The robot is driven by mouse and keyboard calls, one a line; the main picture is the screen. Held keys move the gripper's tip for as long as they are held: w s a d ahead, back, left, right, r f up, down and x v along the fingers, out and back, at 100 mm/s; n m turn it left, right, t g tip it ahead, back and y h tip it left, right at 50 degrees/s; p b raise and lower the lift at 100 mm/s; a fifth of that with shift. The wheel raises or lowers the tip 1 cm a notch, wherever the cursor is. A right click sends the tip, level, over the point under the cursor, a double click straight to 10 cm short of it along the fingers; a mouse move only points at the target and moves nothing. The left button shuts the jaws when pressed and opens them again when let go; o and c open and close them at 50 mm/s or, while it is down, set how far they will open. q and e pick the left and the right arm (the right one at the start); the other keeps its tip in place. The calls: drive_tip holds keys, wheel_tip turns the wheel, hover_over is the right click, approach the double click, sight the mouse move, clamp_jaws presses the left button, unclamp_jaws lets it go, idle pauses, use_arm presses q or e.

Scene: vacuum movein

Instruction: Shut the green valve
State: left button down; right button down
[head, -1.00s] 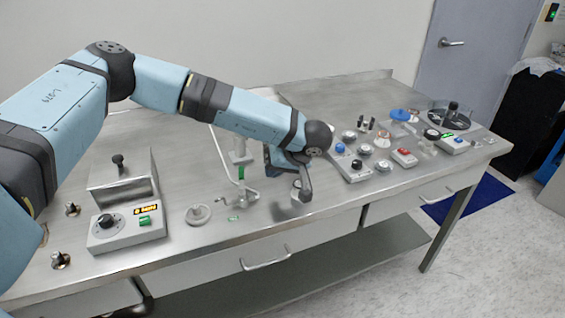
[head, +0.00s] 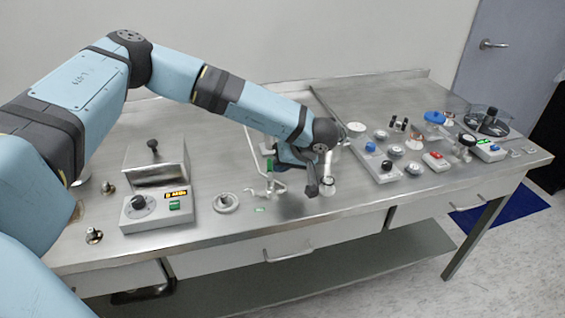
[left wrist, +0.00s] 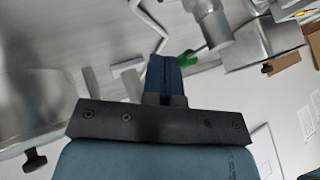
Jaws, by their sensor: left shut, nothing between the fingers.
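A small green part (head: 269,164), seemingly the green valve's handle, sits on white glass tubing near the middle of the bench. In the left wrist view a green handle (left wrist: 187,58) shows just beyond and right of the fingertips. My left gripper (head: 283,155) is low over the bench, its dark blue fingers pointing left toward the tubing. In the left wrist view the fingers (left wrist: 164,70) are together with nothing between them. Contact with the green handle cannot be made out. My right gripper is not in view.
A box-shaped device with a dial and lit display (head: 158,205) stands left of the tubing. A clear-walled cylinder (head: 329,187) stands close to my wrist. Several knobs and switch boxes (head: 436,162) fill the bench's right side.

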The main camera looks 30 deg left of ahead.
use_arm(q)
drive_tip(key=shift+s+a+r+p, duration=0.1)
drive_tip(key=shift+a+r+p, duration=0.15)
drive_tip(key=shift+a+p, duration=0.15)
drive_tip(key=shift+a+f, duration=0.1)
drive_tip(key=shift+a, duration=0.05)
drive_tip(key=shift+f, duration=0.15)
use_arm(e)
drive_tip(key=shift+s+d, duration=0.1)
use_arm(q)
drive_tip(key=shift+d, duration=0.2)
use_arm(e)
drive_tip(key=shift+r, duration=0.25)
